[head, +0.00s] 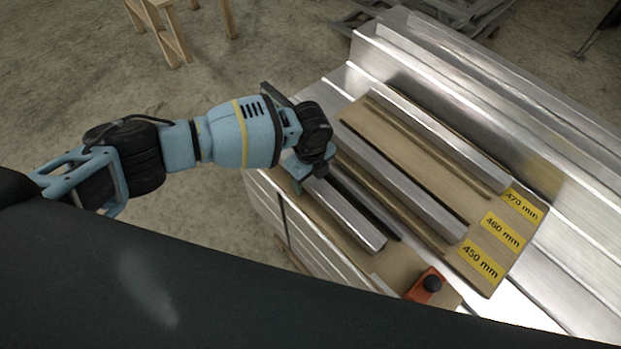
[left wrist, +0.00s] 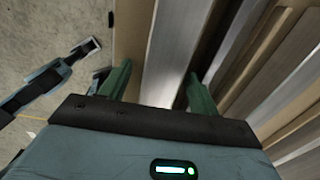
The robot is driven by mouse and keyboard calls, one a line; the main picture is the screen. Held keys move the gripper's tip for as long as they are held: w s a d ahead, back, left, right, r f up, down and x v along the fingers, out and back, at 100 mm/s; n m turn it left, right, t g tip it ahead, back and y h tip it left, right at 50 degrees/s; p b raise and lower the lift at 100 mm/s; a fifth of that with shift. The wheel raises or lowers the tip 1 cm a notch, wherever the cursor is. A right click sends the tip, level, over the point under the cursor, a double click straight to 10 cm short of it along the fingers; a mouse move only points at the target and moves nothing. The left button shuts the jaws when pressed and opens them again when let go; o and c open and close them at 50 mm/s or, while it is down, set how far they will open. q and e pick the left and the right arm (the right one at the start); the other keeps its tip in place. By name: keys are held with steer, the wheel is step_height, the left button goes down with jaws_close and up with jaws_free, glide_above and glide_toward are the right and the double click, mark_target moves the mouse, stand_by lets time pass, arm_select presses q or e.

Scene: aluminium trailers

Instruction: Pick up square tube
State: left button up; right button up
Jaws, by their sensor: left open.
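Three silvery square tubes lie side by side in the head view: a far one (head: 445,140), a middle one (head: 405,185) and a near one (head: 347,217). My left gripper (head: 308,177) is over the far-left end of the near tube and partly hides it. In the left wrist view its two green fingers (left wrist: 160,88) are apart, with a pale metal tube (left wrist: 172,50) running between them. The gripper is open; I cannot tell whether a finger touches the tube. My right gripper is not in view.
The far and middle tubes lie on a wooden board (head: 489,280) with yellow labels reading 470, 460 and 450 mm. An orange block with a black knob (head: 426,286) stands near the near tube's right end. Ribbed aluminium panels (head: 440,50) lie behind. A wooden stand (head: 160,30) is on the floor.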

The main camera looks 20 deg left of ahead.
arm_select(q)
jaws_close()
stand_by(0.3)
steer(key=shift+r, duration=0.15)
steer(key=shift+s+r, duration=0.15)
steer(key=shift+r, duration=0.05)
steer(key=s+r+p, duration=0.1)
steer(key=s+r, duration=0.2)
steer(key=s, duration=0.3)
steer(key=s+d+r+p, duration=0.1)
steer(key=s+r+p, duration=0.1)
steer(key=s+r, duration=0.2)
steer(key=shift+s+d+r, duration=0.2)
steer(key=shift+s, duration=1.55)
